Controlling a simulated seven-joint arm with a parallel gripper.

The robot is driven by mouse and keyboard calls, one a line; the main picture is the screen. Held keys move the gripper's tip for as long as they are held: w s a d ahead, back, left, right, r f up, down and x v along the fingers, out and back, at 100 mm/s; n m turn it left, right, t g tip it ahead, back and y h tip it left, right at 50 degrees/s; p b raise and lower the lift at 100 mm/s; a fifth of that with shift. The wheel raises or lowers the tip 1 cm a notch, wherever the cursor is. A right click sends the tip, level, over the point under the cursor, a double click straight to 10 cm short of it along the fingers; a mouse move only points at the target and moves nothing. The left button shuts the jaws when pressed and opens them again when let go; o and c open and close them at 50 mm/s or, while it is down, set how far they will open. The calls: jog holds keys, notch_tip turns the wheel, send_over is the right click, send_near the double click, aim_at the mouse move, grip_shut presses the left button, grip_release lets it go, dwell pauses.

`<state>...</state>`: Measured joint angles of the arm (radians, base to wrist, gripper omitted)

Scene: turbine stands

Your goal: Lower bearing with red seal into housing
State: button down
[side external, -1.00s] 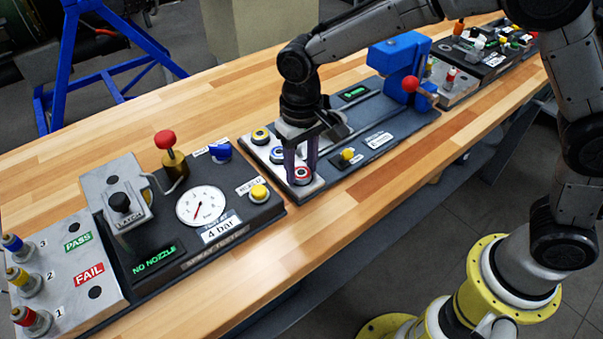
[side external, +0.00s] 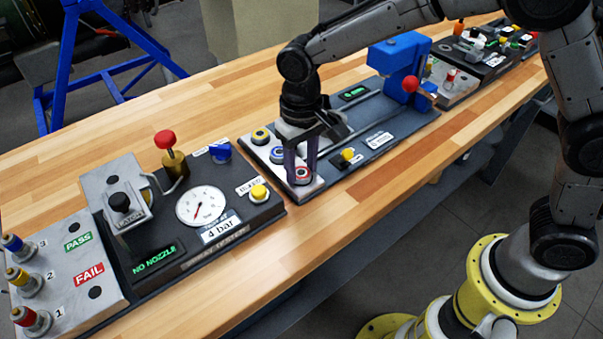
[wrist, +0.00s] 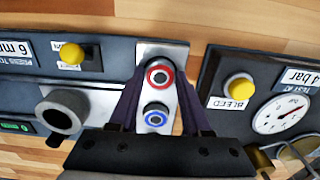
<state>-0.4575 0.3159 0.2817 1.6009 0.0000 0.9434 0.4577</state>
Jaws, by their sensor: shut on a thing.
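The bearing with the red seal (side external: 303,177) is at the near end of a pale plate (side external: 315,190). It also shows in the wrist view (wrist: 160,76). My gripper (side external: 302,168) points straight down, its two fingers on either side of this bearing and shut on it. In the wrist view my gripper (wrist: 159,80) closes around the red ring from left and right. The bearing appears still at plate level; I cannot tell any gap beneath it. A grey hollow cylinder, apparently the housing (wrist: 65,108), stands left of the plate in the wrist view. In the side view my gripper mostly hides it.
A blue-sealed bearing (side external: 277,155) and a yellow-sealed one (side external: 261,135) sit on the same plate. A blue press (side external: 395,65) with a red-knobbed lever (side external: 411,85) stands to the right. A gauge box (side external: 203,207) stands to the left. Bare wood lies in front.

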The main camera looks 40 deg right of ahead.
aim_at(302, 173)
jog(key=shift+r, duration=0.6)
dwell(0.3)
jog(key=shift+r, duration=0.35)
jog(key=shift+r, duration=0.15)
jog(key=shift+r, duration=2.95)
jog(key=w+d+m, duration=0.1)
jog(key=w+d, duration=0.1)
jog(key=d, duration=0.3)
jog(key=w+d+m, duration=0.2)
jog(key=w+d, duration=0.1)
jog(key=d, duration=0.2)
jog(key=w+d+m, duration=0.1)
jog(key=w+d, duration=0.1)
jog(key=d, duration=0.3)
jog(key=shift+w+r+m, duration=0.3)
jog(key=shift+w+r, duration=0.1)
jog(key=shift+a+f, duration=0.1)
jog(key=shift+f, duration=2.5)
